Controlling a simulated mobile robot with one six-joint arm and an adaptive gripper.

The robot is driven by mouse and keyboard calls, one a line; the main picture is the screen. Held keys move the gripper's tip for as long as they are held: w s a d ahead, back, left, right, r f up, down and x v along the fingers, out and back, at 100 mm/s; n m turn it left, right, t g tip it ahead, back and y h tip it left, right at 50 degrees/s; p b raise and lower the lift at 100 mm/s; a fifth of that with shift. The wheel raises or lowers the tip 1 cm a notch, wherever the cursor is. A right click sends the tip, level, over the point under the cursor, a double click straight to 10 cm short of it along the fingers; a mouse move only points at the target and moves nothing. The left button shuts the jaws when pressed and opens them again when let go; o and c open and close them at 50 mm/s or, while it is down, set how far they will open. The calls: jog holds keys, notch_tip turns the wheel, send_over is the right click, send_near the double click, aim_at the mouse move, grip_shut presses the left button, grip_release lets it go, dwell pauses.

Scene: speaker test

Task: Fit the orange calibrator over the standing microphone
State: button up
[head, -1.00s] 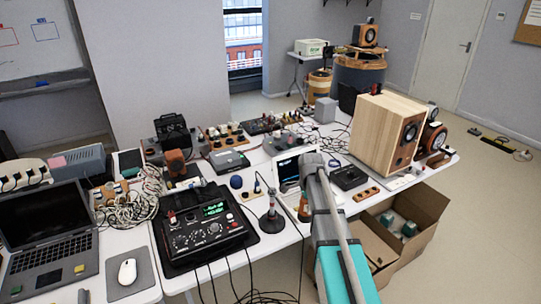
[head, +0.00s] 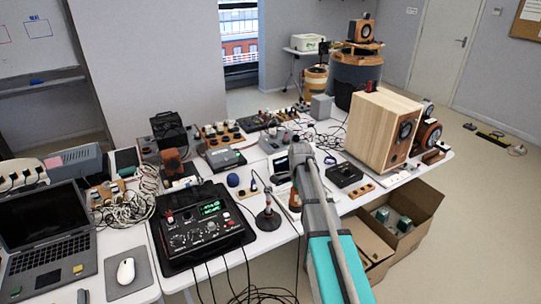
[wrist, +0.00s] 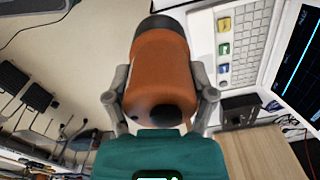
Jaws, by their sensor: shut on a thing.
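The orange calibrator (wrist: 160,75), a stout cylinder with a dark end, is held between the two grey fingers of my gripper (wrist: 160,98) in the wrist view. In the head view, the calibrator (head: 294,201) shows small beneath my arm, which hides much of my gripper. The standing microphone (head: 267,193) is thin and upright on a dark round base (head: 268,220) near the table's front edge. The calibrator is just right of the microphone in the picture and apart from it. The wrist view does not clearly show the microphone.
A black meter unit with a green display (head: 204,232) lies left of the microphone. A small screen device (head: 281,166) stands behind it. A wooden speaker (head: 378,128) is at the right. An open cardboard box (head: 408,215) sits below the table edge. Cables hang at the front.

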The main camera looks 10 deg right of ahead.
notch_tip(320, 180, up, 12)
jog(key=p, duration=1.1)
send_over(268, 187)
jog(key=shift+w+r, duration=0.1)
jog(key=shift+r, duration=0.1)
jog(key=shift+f, duration=0.25)
jog(key=shift+f+b, duration=4.35)
jog(key=shift+b, duration=0.05)
jog(key=shift+f+b, duration=0.6)
jog(key=o, duration=1.3)
jog(key=shift+c, duration=0.2)
